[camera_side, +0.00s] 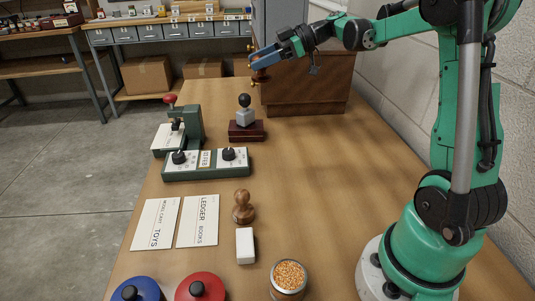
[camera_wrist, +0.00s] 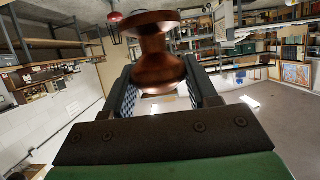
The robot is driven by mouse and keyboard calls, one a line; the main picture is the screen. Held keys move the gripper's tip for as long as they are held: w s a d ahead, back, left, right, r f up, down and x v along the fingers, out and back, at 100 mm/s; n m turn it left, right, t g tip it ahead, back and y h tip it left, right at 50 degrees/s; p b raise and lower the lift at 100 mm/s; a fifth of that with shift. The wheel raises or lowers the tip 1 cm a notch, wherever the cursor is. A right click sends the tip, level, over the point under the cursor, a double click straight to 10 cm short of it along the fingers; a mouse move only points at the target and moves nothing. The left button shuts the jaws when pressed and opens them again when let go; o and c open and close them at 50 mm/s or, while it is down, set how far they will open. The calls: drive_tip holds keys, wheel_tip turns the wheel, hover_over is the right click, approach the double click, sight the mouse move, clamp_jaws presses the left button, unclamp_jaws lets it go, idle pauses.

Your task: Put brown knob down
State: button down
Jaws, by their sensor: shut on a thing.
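My gripper (camera_side: 256,60) is at the back of the bench, its blue fingers pointing left in front of the cabinet. In the wrist view its fingers (camera_wrist: 159,92) are closed on a glossy reddish-brown knob (camera_wrist: 160,66) with a wide flared end and a narrow neck. In the side view a small dark-brown shape, apparently the knob (camera_side: 261,76), shows just below the fingertips. The held knob is well above the bench top (camera_side: 310,170). The exact contact of the fingers is partly hidden by the knob.
A wooden-handled stamp (camera_side: 243,208) stands by a white block (camera_side: 245,246) and two cards (camera_side: 198,221). A green device with dials (camera_side: 206,163) and a black-ball stamp (camera_side: 245,118) stand farther back. A jar (camera_side: 288,279) is in front. The bench's right middle is clear.

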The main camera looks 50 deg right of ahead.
drive_tip(key=s+a+n+g+y, duration=0.3)
drive_tip(key=s+a+n+g, duration=0.1)
drive_tip(key=a, duration=0.8)
wheel_tip(320, 180, down, 16)
drive_tip(key=shift+s+a+r, duration=0.1)
drive_tip(key=shift+s+r, duration=0.05)
drive_tip(key=shift+r, duration=0.05)
drive_tip(key=shift+f, duration=2.35)
drive_tip(key=shift+c, duration=1.2)
unclamp_jaws()
